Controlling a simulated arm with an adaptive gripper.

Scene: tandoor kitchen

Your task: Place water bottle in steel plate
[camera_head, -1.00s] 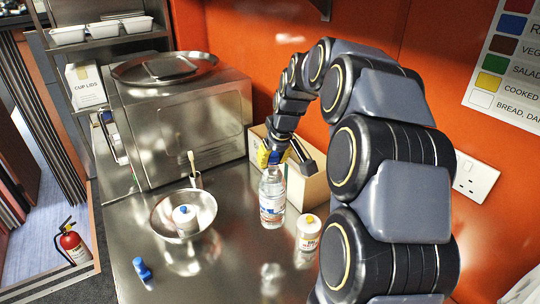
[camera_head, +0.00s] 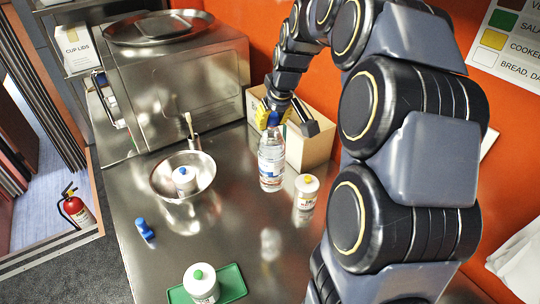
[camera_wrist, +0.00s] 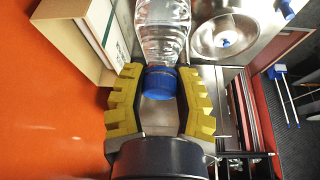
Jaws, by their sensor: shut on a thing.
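The clear water bottle (camera_head: 271,165) with a blue cap (camera_wrist: 161,80) is upright at the counter's middle. I cannot tell whether its base still touches the steel. My gripper (camera_head: 271,117) is above it, its yellow pads (camera_wrist: 160,100) shut on the blue cap from both sides. A round shallow steel dish (camera_head: 158,181) stands on the counter left of the bottle, with a small white blue-capped container (camera_head: 185,181) inside. It also shows at upper right in the wrist view (camera_wrist: 203,40). A flat round steel plate (camera_head: 122,34) lies on the steel oven.
A white tub (camera_head: 306,190) stands close right of the bottle, and a cardboard box (camera_head: 308,148) stands behind it. A brush (camera_head: 190,128) stands behind the dish.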

